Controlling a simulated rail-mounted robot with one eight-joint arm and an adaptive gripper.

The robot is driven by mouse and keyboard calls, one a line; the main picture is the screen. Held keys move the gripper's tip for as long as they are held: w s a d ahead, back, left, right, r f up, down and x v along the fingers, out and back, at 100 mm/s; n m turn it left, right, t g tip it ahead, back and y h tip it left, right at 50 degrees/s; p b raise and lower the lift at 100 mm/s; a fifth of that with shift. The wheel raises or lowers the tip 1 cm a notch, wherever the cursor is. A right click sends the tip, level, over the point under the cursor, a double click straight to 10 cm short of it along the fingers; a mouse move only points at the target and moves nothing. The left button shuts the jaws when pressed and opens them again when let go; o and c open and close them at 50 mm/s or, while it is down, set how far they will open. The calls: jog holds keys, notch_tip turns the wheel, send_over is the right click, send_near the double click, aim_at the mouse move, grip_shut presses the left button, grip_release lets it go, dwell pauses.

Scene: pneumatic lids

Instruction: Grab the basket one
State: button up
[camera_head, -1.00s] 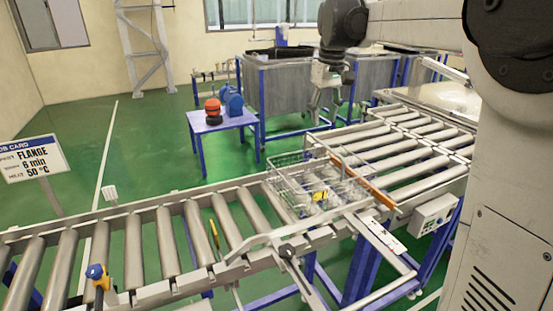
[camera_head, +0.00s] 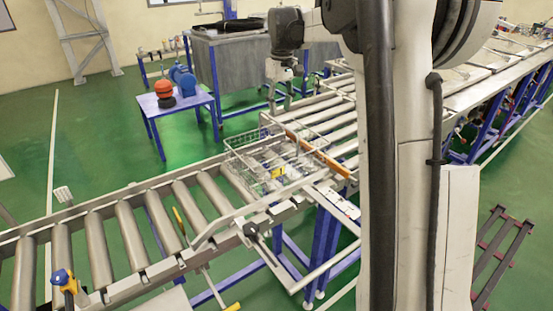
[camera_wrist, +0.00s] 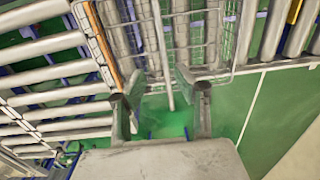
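A wire basket (camera_head: 231,159) sits on the roller conveyor in the middle of the head view, with small clear and yellow items inside. Its wire rim (camera_wrist: 222,76) and grid fill the top middle of the wrist view. My gripper (camera_head: 283,92) hangs above and behind the basket in the head view, apart from it. In the wrist view my gripper (camera_wrist: 160,85) has its two fingers spread, with nothing held between them. The fingertips appear near the basket's rim in the picture, but the height gap is hard to judge.
An orange-brown bar (camera_head: 318,152) lies across the conveyor just right of the basket. A lever with a black knob (camera_head: 251,230) is at the front rail. A blue table (camera_head: 180,103) with a red-orange item and a blue machine stands behind. Open green floor lies left.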

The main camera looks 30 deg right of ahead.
aim_at(278, 122)
jog(key=shift+w+a+f+p, duration=0.1)
jog(key=shift+a+f+p, duration=0.15)
jog(key=shift+f, duration=1.25)
jog(key=shift+a+f+p, duration=0.15)
jog(key=shift+a+f, duration=0.05)
jog(key=shift+f, duration=1.25)
grip_shut()
